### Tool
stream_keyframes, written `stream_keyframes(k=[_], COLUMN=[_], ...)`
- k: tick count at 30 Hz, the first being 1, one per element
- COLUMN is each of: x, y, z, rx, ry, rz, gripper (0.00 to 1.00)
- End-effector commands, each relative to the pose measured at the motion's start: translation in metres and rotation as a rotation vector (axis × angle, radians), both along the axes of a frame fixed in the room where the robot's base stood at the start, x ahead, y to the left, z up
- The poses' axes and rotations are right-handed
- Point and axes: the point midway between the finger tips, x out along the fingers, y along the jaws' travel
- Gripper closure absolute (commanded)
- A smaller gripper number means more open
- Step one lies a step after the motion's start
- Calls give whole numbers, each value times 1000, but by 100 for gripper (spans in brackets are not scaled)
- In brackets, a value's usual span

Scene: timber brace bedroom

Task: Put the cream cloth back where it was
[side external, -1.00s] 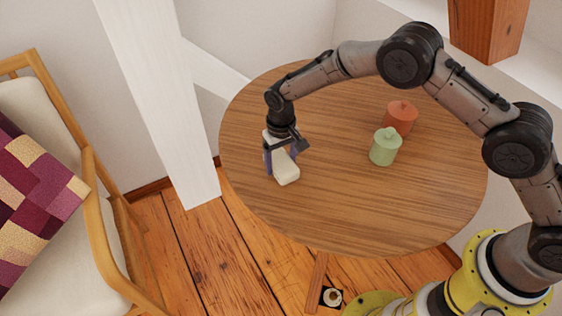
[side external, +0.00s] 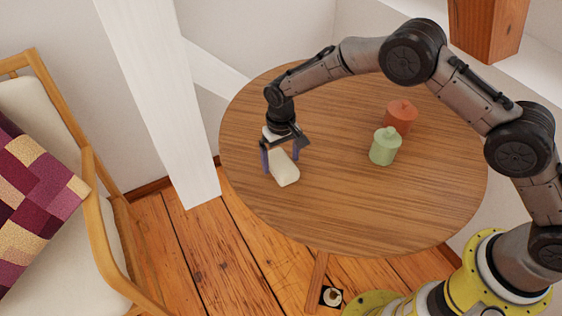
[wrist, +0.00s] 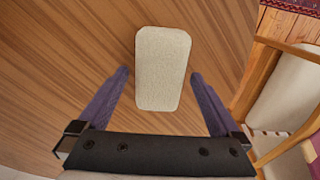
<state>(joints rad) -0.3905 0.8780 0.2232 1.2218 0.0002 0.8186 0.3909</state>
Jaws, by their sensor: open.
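The cream cloth (side external: 285,170) is a folded, rounded oblong lying flat on the round wooden table, near its left edge. It also shows in the wrist view (wrist: 162,68), lying lengthwise between and beyond the fingertips. My gripper (side external: 281,164) is low over the table at the cloth. In the wrist view my gripper (wrist: 159,75) is open, with one purple finger on each side of the cloth. A gap shows between each finger and the cloth. Part of the cloth's far end is hidden by the gripper in the side view.
The round table (side external: 340,215) has a green lidded jar (side external: 385,148) and an orange lidded jar (side external: 401,117) right of centre. The front of the table is clear. A white timber brace (side external: 160,105) and a wooden armchair (side external: 100,230) stand to the left.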

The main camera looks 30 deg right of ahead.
Motion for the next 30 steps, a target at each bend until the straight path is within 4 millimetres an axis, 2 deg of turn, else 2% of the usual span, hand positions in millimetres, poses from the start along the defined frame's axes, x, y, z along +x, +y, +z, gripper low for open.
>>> stream_keyframes(k=[9, 15, 19, 28, 30], x=[1, 0, 0, 0, -1], y=[0, 0, 0, -1, -4], z=[66, 95, 105, 108, 115], rx=[2, 1, 0, 0, 3], ry=[-4, -2, -1, -1, -7], rz=[0, 0, 0, 0, -1], gripper=[0, 0, 0, 0, 0])
